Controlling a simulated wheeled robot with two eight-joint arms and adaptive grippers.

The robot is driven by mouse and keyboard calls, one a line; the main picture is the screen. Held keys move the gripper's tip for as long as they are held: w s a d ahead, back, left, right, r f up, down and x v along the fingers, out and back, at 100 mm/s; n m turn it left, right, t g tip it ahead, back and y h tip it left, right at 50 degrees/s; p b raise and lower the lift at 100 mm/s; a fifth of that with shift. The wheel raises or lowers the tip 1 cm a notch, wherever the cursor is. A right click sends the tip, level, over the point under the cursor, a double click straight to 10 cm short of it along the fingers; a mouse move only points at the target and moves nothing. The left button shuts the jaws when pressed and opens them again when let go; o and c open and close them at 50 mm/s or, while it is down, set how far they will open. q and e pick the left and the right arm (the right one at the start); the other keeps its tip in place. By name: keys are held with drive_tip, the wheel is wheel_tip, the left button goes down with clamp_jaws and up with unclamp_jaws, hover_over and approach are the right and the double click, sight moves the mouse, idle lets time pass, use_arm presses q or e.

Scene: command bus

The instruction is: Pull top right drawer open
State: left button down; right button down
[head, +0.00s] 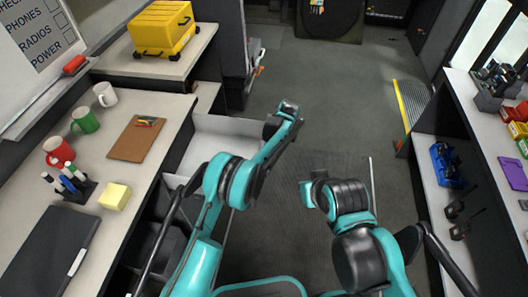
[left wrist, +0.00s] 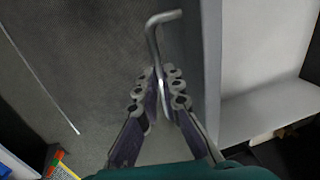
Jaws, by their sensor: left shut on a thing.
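A light grey drawer (head: 226,126) stands out from the left counter in the head view, its inside showing. In the left wrist view its pale inside (left wrist: 262,50) is at the right, behind the grey front panel (left wrist: 211,60). In the head view my left wrist hides the fingers and handle. My right arm is bent over the floor at the middle; its gripper fingers are not clearly visible.
The left counter (head: 150,182) holds mugs, a clipboard (head: 136,138), a pen holder and a black binder. A yellow case (head: 162,28) sits farther back. Open dark compartments (head: 150,232) are under the counter. The right counter holds small items. The aisle floor (head: 340,110) is clear.

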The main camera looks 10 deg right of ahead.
use_arm(q)
drive_tip(key=shift+s+d+f, duration=0.15)
drive_tip(key=shift+d, duration=0.15)
drive_tip(key=c, duration=1.9)
unclamp_jaws()
wheel_tip(320, 180, up, 12)
drive_tip(key=d, duration=0.2)
drive_tip(key=shift+s+f, duration=0.15)
drive_tip(key=shift+s, duration=0.15)
